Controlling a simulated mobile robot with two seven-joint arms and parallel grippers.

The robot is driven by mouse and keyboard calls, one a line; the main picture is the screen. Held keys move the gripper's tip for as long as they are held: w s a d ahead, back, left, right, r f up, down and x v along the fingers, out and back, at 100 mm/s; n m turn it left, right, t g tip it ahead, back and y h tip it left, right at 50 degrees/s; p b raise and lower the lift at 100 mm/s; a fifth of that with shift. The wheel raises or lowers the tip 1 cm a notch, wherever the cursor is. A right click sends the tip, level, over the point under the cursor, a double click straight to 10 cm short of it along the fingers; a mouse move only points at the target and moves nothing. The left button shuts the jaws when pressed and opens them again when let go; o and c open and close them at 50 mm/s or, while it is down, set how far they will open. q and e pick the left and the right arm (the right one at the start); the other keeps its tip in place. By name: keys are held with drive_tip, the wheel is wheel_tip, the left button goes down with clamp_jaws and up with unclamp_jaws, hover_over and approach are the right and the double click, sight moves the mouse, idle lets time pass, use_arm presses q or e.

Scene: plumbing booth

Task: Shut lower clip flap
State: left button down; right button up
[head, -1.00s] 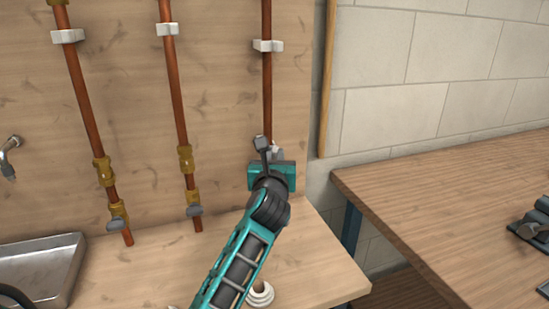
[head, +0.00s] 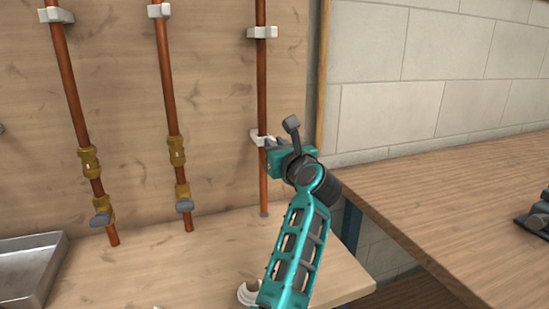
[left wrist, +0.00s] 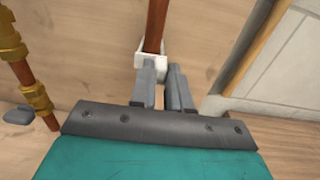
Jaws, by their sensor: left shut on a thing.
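The lower clip (head: 258,137) is a white clip around the right copper pipe (head: 262,95), low on the wooden board. It also shows in the left wrist view (left wrist: 152,60), just beyond my fingertips. My left gripper (head: 272,143) is at the clip's right side. In the left wrist view its grey fingers (left wrist: 163,75) are close together at the clip's lower right edge. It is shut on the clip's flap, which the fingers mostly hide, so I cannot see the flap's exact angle. My right gripper is not in view.
An upper white clip (head: 262,32) holds the same pipe. Two more pipes with brass valves (head: 176,150) stand to the left. A metal tray (head: 30,270) lies at lower left. A wooden bench (head: 450,200) stands at right. A white ring-shaped part (head: 247,293) lies behind my arm.

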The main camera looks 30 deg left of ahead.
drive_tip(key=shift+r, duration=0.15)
use_arm(q)
drive_tip(key=c, duration=1.1)
unclamp_jaws()
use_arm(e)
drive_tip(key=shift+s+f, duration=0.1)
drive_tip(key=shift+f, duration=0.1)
